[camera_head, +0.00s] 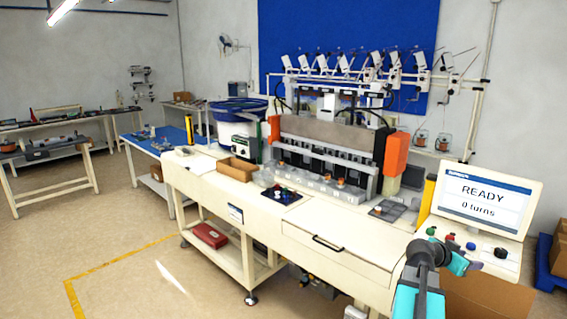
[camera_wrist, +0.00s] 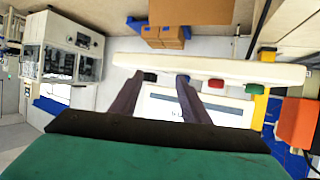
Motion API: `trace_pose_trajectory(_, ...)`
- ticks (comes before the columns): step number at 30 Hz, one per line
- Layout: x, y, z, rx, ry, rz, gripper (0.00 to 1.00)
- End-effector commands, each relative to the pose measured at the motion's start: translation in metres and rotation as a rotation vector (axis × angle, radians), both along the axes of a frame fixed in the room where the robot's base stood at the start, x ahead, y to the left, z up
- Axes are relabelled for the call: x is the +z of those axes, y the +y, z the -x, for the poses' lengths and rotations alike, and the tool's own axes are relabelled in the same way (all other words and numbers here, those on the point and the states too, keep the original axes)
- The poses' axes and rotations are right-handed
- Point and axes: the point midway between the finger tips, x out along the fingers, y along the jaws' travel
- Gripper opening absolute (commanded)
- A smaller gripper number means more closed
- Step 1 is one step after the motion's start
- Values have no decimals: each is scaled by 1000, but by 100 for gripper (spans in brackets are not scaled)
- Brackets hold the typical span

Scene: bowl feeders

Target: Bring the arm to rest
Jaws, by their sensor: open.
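My gripper (camera_wrist: 160,84) shows in the wrist view as two dark fingers standing apart with nothing held between them. Beyond the fingertips is the pale button panel (camera_wrist: 225,72), with a red button (camera_wrist: 216,83) and a green button (camera_wrist: 246,86). In the head view my teal and dark arm is bent at the lower right, in front of the button panel (camera_head: 470,246). The fingers cannot be made out clearly there.
A monitor (camera_head: 488,203) reading "READY, 0 turns" stands above the panel. The long winding-machine bench (camera_head: 330,238) carries a cardboard bin (camera_head: 238,169), a dark blue tray (camera_head: 281,196) and a grey tray (camera_head: 388,210). Open floor (camera_head: 130,275) lies at left.

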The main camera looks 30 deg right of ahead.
Motion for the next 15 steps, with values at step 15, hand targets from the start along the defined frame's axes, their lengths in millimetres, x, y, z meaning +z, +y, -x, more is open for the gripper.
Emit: trace_pose_trajectory(15,-127,89,-108,193,87,-111,42)
